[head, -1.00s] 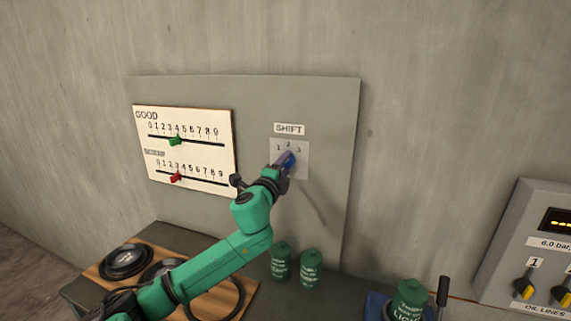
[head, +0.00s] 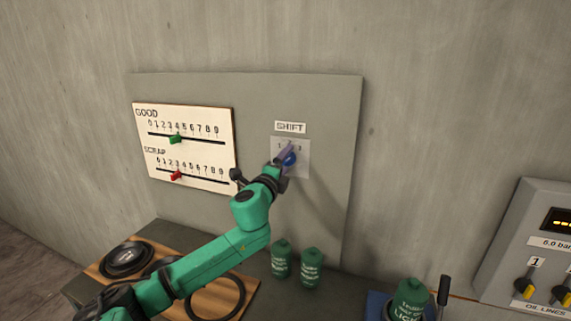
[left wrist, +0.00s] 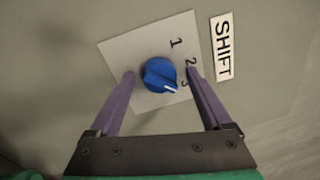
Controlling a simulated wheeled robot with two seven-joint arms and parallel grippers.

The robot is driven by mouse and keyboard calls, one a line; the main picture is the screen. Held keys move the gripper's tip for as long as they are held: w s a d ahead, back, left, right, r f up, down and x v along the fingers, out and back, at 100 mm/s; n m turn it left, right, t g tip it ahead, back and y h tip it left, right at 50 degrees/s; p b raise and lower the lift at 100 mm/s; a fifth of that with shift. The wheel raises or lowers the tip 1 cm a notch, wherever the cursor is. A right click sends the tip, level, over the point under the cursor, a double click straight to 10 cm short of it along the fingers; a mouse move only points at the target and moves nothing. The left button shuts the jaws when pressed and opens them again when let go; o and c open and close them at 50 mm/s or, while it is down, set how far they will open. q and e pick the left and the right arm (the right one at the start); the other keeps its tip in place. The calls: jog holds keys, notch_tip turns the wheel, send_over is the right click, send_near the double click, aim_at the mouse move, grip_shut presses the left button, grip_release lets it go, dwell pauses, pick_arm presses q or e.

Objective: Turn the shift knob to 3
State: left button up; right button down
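The blue shift knob (head: 290,158) sits on a light plate (head: 304,170) under the SHIFT label (head: 290,128). In the left wrist view the knob (left wrist: 159,74) has a white pointer line aimed at the side of the plate near the 3 (left wrist: 184,83), past the 2. My left gripper (head: 283,154) is in front of the plate. In the left wrist view its purple fingers (left wrist: 159,76) are spread on both sides of the knob, with visible gaps, holding nothing. My right gripper is not in view.
A white board with a green slider (head: 175,139) and a red slider (head: 176,175) is left of the knob. Green canisters (head: 312,268) stand on the bench below. A grey oil-line box (head: 530,250) is at the right. The panel right of the knob is clear.

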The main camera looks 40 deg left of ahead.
pick_arm(q)
jog(key=shift+f, duration=0.1)
jog(key=shift+s+d+f, duration=0.15)
jog(key=shift+s+d, duration=0.05)
jog(key=shift+s, duration=0.2)
jog(key=r+b+v, duration=0.1)
jog(key=b+v, duration=0.2)
jog(key=v, duration=1)
jog(key=shift+s+f+b, duration=0.3)
jog(key=shift+s+f, duration=0.05)
